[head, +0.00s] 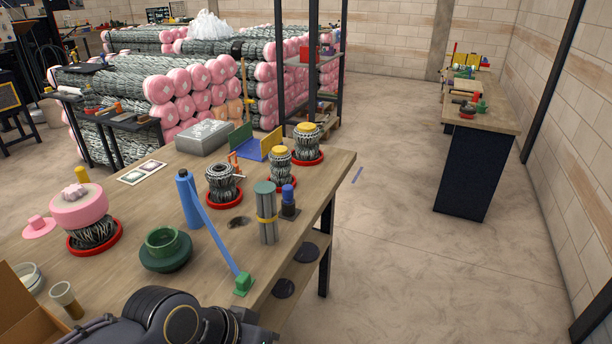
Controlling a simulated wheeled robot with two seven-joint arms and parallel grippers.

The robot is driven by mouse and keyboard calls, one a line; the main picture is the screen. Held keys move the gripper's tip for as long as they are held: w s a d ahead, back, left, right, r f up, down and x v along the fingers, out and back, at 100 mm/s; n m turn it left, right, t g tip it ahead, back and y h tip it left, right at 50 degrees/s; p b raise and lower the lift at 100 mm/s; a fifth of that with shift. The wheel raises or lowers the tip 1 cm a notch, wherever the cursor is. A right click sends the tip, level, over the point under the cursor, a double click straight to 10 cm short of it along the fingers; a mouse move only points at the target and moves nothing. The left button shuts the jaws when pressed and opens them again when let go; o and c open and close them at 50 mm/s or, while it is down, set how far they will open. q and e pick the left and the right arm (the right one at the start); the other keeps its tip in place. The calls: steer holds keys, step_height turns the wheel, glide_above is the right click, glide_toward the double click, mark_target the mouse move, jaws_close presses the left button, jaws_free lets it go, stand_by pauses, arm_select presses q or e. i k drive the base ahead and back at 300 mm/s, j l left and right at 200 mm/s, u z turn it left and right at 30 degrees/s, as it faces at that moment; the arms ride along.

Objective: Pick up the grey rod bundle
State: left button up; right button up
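The grey rod bundle (268,231) stands upright near the right front edge of the wooden table (125,265). It has a yellow band around its middle and a grey-green top. A small dark and blue piece (288,203) stands just behind it to the right. A blue bar (214,232) slants down to a green block (243,284) at its left. A dark part of my own body shows at the bottom edge, in front of the table and apart from the bundle. No fingers of either gripper show. Nothing touches the bundle from my side.
Wire coils on red dishes, such as the yellow-topped one (307,140), stand behind. A green bowl (163,246) and a pink-topped coil (84,215) stand left. A grey box (203,137) lies at the back.

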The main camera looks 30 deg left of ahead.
mark_target(266, 213)
steer(key=i+u, duration=0.15)
steer(key=i, duration=0.3)
steer(key=i+l+u, duration=0.15)
steer(key=i, duration=0.3)
steer(key=i+l+u, duration=0.15)
steer(key=i, duration=0.3)
steer(key=i+l+u, duration=0.15)
steer(key=i, duration=0.3)
